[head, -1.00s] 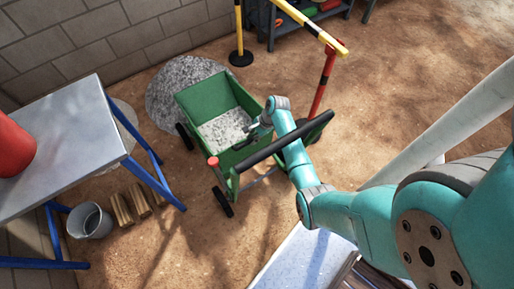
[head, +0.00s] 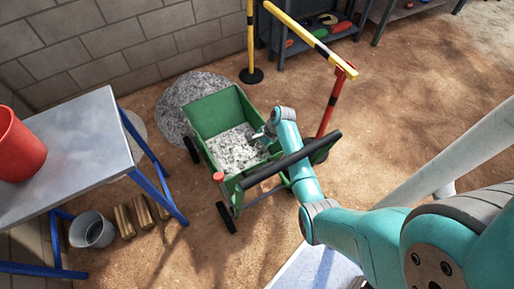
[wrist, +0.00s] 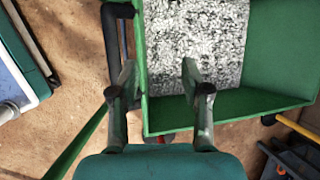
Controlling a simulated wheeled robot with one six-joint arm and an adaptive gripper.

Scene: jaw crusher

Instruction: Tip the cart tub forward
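The green cart tub (head: 213,113) stands level and holds grey gravel (head: 237,149). In the wrist view the tub (wrist: 280,60) fills the right side, with gravel (wrist: 195,42) inside. My gripper (head: 262,136) is over the tub's right side in the head view. In the wrist view my gripper (wrist: 158,76) has its two fingers wide apart, with nothing held. One tub wall runs between the fingers in the picture; I cannot tell whether they touch it. The cart's black push bar (head: 292,162) passes beneath my arm. A red-tipped lever (head: 218,177) stands at the tub's near left corner.
A gravel heap (head: 184,104) lies behind the tub by the block wall. A metal table (head: 75,150) with a red bucket (head: 17,148) stands left, a grey bucket (head: 93,230) below. A striped barrier (head: 310,40) stands behind right. Open dirt lies at right.

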